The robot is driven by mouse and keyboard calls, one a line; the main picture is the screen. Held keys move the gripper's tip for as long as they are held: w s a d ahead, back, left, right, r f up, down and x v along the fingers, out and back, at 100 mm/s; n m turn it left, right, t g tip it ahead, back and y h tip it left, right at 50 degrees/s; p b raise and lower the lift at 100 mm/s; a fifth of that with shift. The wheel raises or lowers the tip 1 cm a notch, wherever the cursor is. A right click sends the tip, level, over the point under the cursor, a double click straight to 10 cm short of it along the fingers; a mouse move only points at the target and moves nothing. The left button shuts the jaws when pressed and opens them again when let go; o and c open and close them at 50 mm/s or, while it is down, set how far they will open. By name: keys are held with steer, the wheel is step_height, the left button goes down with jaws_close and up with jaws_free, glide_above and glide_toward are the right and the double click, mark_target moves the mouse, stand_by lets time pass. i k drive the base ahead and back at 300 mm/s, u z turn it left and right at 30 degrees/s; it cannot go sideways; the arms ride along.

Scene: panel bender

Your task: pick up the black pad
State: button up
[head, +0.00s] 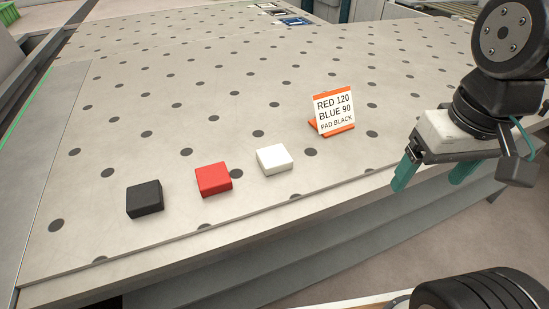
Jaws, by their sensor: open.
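The black pad (145,199) is a small dark block lying on the perforated metal table (225,115), near its front edge at the left of the head view. My gripper (432,178) is at the right of the view, by the table's front edge. Its two teal fingers are spread apart with nothing between them. It is well to the right of the black pad and apart from it.
A red block (214,179) and a white block (274,159) lie in a row to the right of the black pad. A sign (333,111) on an orange stand reads "RED 120, BLUE 90, PAD BLACK". Small coloured items, one blue (293,21), sit at the far edge.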

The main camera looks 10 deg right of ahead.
mark_target(146, 198)
steer(key=u, duration=3.55)
steer(key=k, duration=1.4)
steer(key=z, duration=2.3)
steer(key=i, duration=0.5)
